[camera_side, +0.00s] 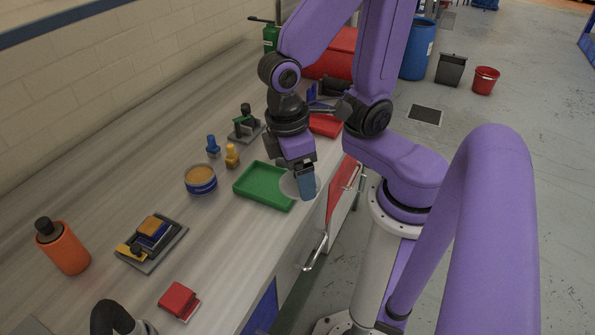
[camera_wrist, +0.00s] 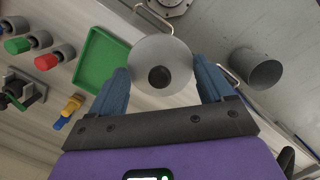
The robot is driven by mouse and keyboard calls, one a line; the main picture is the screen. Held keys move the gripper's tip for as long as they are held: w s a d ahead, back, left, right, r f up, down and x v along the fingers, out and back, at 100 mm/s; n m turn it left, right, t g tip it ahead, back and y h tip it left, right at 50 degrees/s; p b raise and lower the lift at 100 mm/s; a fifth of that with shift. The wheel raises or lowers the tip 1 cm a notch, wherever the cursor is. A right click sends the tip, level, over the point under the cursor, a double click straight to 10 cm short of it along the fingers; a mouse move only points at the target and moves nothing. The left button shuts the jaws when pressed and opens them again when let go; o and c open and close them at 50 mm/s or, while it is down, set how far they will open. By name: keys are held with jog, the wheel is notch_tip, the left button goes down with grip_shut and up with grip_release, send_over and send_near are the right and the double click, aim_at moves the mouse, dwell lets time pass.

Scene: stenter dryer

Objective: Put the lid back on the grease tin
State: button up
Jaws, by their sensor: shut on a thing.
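The grease tin (camera_side: 200,179) is a round blue tin, open, with yellow-brown grease showing, upright on the bench left of the green tray in the side view. I cannot make it out in the wrist view. The lid (camera_wrist: 160,52) is a pale grey disc with a dark round knob, between my two blue fingers in the wrist view. My gripper (camera_wrist: 161,78) is shut on the lid. In the side view, my gripper (camera_side: 304,184) points down near the bench's front edge, and the lid (camera_side: 287,186) shows partly behind the fingers, beside the green tray.
The green tray (camera_side: 264,186) lies between the tin and my gripper. Blue (camera_side: 212,147) and yellow (camera_side: 232,156) pegs stand behind the tin. An orange bottle (camera_side: 63,246), a block on a plate (camera_side: 150,243) and a red block (camera_side: 179,299) stand nearer the camera.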

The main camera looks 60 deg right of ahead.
jog(key=w+a, duration=0.4)
jog(key=w, duration=1)
jog(key=w+d+f, duration=0.1)
jog(key=w+d, duration=0.1)
jog(key=w, duration=0.5)
jog(key=w+d+f, duration=0.1)
jog(key=w+d, duration=0.2)
jog(key=w, duration=0.3)
jog(key=shift+w+a+f, duration=0.1)
jog(key=shift+a+f, duration=0.05)
jog(key=shift+f, duration=2.9)
jog(key=shift+f, duration=0.15)
jog(key=o, duration=0.9)
